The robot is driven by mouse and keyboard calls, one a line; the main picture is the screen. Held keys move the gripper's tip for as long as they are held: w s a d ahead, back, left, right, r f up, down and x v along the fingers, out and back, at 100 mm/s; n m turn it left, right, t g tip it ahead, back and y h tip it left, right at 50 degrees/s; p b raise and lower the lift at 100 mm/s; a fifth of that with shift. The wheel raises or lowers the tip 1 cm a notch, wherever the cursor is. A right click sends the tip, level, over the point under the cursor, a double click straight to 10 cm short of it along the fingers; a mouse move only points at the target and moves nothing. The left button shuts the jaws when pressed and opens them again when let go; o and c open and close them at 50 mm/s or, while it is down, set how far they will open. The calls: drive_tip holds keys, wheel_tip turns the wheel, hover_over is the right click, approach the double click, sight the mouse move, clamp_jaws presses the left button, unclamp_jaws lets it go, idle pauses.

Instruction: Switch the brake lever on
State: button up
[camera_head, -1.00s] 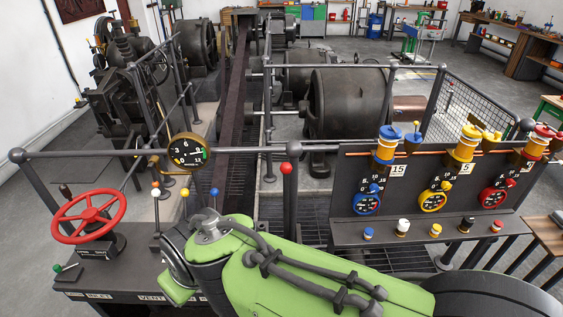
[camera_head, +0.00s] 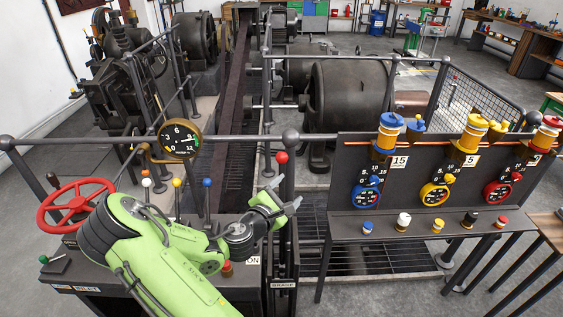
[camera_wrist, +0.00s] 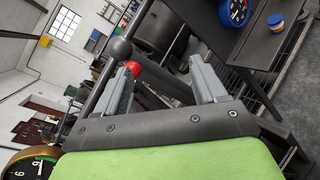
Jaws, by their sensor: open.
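The brake lever is a tall dark bar topped by a red ball (camera_head: 282,158). It stands upright at the right end of the control desk, above a BRAKE label (camera_head: 283,285). An ON label (camera_head: 253,261) sits beside its foot. My gripper (camera_head: 286,193) is open and empty, just below the red ball in the head view; contact cannot be told. In the wrist view the red ball (camera_wrist: 135,68) shows close to the tip of the left finger, and my gripper (camera_wrist: 163,66) has its fingers wide apart. My arm hides part of the desk.
A red handwheel (camera_head: 75,205) is left on the desk. White, yellow and blue knobbed levers (camera_head: 178,184) stand near my arm. A railing (camera_head: 235,140) with a round gauge (camera_head: 180,139) runs behind. A dial panel (camera_head: 400,215) stands to the right, with floor grating between.

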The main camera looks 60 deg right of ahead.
sight(281, 162)
drive_tip(key=w+d+f+n+t+h, duration=0.15)
drive_tip(key=w+n+t, duration=0.4)
drive_tip(key=n, duration=0.85)
drive_tip(key=shift+t+y, duration=0.25)
drive_tip(key=shift+t, duration=0.1)
drive_tip(key=p+x, duration=0.1)
drive_tip(key=x, duration=0.3)
drive_tip(key=p+x, duration=0.2)
drive_tip(key=x, duration=0.3)
drive_tip(key=p+x, duration=0.1)
drive_tip(key=x, duration=0.4)
drive_tip(key=shift+s+d+f, duration=0.2)
drive_tip(key=shift+s+f, duration=0.05)
drive_tip(key=shift+f, duration=0.1)
drive_tip(key=shift+w+d+f, duration=0.1)
drive_tip(key=shift+w+d, duration=0.1)
drive_tip(key=shift+d, duration=0.35)
drive_tip(key=shift+c, duration=0.5)
clamp_jaws()
drive_tip(key=shift+f, duration=0.1)
